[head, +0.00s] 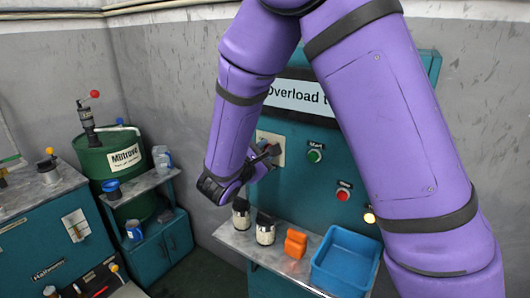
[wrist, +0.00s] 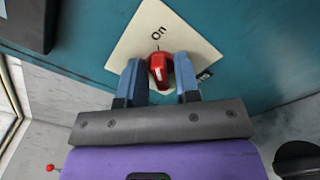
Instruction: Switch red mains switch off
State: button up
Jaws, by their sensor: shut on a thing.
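The red mains switch (wrist: 157,67) shows in the wrist view, between the two blue fingers of my gripper (wrist: 160,80). It sits on a pale square plate (wrist: 146,35) marked "On"; another label at the plate's right corner is too small to read. My gripper is shut on the switch handle. In the head view my gripper (head: 264,157) is at the pale plate (head: 268,138) on the teal panel. There my gripper and arm hide the red switch.
The teal panel also has a green Start button (head: 315,155), a red button (head: 343,194) and a lit lamp (head: 369,217). A shelf below holds two dark-topped jars, an orange object (head: 295,243) and a blue bin (head: 345,259). A green drum (head: 110,157) stands left.

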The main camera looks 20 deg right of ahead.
jog(key=n, duration=0.4)
jog(key=shift+n, duration=0.4)
jog(key=n, duration=0.4)
jog(key=shift+w+a, duration=0.1)
jog(key=n, duration=0.5)
jog(key=shift+w, duration=0.1)
jog(key=shift+a+n, duration=0.1)
jog(key=shift+n, duration=1.7)
jog(key=o, duration=0.6)
